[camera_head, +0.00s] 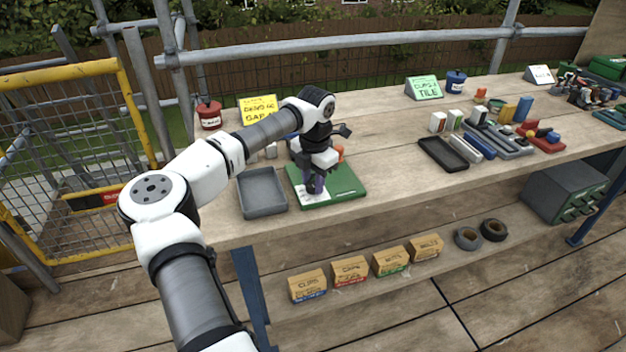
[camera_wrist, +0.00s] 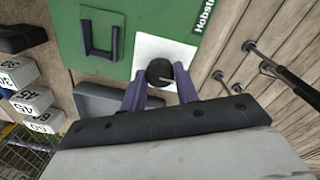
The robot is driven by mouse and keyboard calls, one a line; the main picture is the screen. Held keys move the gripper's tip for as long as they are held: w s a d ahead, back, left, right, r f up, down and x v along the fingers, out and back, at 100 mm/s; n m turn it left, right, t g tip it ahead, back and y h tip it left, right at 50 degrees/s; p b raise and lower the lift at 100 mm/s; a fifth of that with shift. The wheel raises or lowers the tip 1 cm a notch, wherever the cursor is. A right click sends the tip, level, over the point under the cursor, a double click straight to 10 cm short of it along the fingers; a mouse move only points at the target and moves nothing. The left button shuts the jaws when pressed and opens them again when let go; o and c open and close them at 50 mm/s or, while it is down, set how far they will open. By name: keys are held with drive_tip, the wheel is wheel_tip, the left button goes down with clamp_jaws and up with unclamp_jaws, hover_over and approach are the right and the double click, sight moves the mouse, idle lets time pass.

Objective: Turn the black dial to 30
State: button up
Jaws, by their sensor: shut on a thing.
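The black dial (camera_wrist: 160,72) sits on a white plate (camera_wrist: 178,50) on the green board (camera_wrist: 140,12). It is round and dark, with a light mark at its right side in the wrist view. My gripper (camera_wrist: 160,92) has its two purple fingers on either side of the dial, shut on it. In the head view my gripper (camera_head: 316,182) points down over the front left of the green board (camera_head: 345,185) and hides the dial. Scale numbers around the dial are not readable.
A grey tray (camera_head: 262,192) lies just left of the board. An orange object (camera_head: 339,153) stands behind the gripper. The wrist view shows a dark U-shaped handle (camera_wrist: 100,42) on the board and white numbered blocks (camera_wrist: 32,102). Bare bench lies right of the board.

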sight(313, 186)
drive_tip(key=shift+c, duration=0.4)
drive_tip(key=shift+m, duration=0.4)
drive_tip(key=m, duration=0.3)
drive_tip(key=shift+b, duration=0.35)
drive_tip(key=shift+m, duration=2)
drive_tip(key=o, duration=1)
drive_tip(key=shift+c, duration=0.2)
drive_tip(key=shift+r, duration=0.15)
wheel_tip(313, 186, up, 14)
drive_tip(key=b, duration=0.2)
drive_tip(key=shift+s+f, duration=0.2)
drive_tip(key=shift+s, duration=0.15)
